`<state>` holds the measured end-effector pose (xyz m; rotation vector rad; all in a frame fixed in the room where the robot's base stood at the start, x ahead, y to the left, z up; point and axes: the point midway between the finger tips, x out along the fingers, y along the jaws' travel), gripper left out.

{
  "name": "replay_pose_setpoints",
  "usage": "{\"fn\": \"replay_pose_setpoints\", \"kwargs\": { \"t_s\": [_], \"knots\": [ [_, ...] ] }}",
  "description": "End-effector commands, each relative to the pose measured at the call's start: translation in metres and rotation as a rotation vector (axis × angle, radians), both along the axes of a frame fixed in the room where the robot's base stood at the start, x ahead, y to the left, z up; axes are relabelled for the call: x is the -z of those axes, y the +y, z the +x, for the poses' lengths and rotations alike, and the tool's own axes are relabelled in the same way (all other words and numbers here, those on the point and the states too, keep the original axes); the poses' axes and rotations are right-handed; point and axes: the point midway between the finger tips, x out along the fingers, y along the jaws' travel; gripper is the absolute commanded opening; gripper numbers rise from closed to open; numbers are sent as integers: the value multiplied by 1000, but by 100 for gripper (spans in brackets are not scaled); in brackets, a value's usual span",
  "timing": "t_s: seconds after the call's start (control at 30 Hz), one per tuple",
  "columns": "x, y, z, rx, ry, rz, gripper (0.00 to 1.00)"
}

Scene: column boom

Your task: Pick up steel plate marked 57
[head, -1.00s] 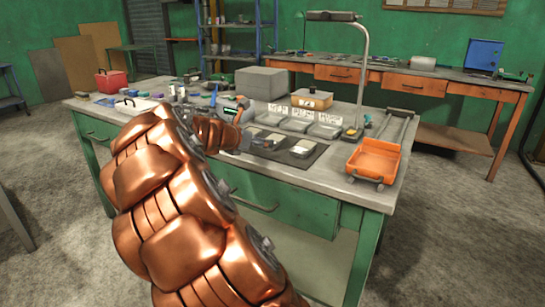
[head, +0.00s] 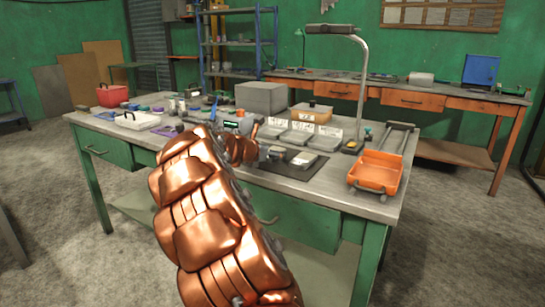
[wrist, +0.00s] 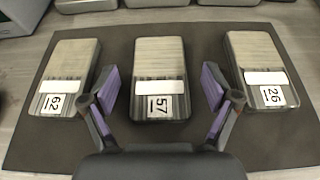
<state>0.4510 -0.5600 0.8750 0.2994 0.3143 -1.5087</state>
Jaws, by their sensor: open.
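The steel plate marked 57 (wrist: 160,62) lies in the middle of a dark mat (wrist: 204,132) in the wrist view, its label toward me. My gripper (wrist: 160,88) is open, with its purple-lined fingers on either side of the label end of this plate and apart from it. A plate marked 62 (wrist: 70,65) lies to the left and a plate marked 26 (wrist: 256,60) to the right. In the head view my copper arm hides part of the mat, and the gripper is hard to make out there.
The green workbench (head: 348,200) carries the mat. Several grey trays with white cards (head: 301,127) stand behind the mat. An orange cart (head: 377,172) is at the bench's right corner, near a lamp (head: 362,75). A grey box (head: 261,98) stands farther back.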

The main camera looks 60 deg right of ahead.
Motion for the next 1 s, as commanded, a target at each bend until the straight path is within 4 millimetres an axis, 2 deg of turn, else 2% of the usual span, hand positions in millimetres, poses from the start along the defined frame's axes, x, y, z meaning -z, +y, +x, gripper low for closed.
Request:
{"fn": "replay_pose_setpoints", "kwargs": {
  "t_s": [0.17, 1.0],
  "knots": [
    [-1, 0, 0, -1, 0, 0, 88],
    [-1, 0, 0, -1, -1, 0, 0]
  ]
}}
